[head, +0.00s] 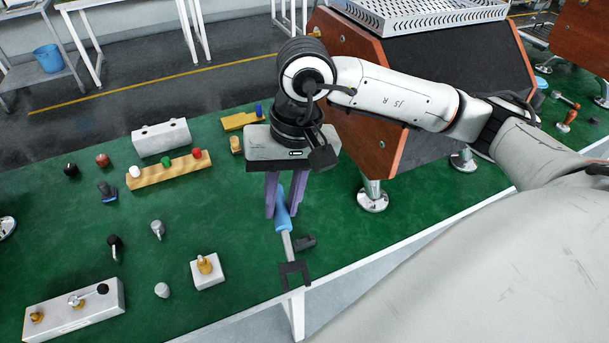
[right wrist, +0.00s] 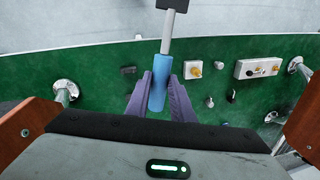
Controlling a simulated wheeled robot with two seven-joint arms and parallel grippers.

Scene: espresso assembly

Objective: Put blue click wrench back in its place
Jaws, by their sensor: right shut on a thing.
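The blue click wrench has a blue handle (head: 283,212) and a grey shaft (head: 289,246). My right gripper (head: 282,214) has its purple fingers on either side of the blue handle, shut on it. The right wrist view also shows the handle (right wrist: 159,80) between the fingers, with the shaft pointing away toward the table's front edge. My left gripper is not in view.
A small black block (head: 304,242) lies on the green table (head: 200,285) right of the shaft. White blocks, a yellow wooden rack (head: 168,170) and several small tools stand to the left. A brown-sided machine (head: 400,145) stands behind on the right.

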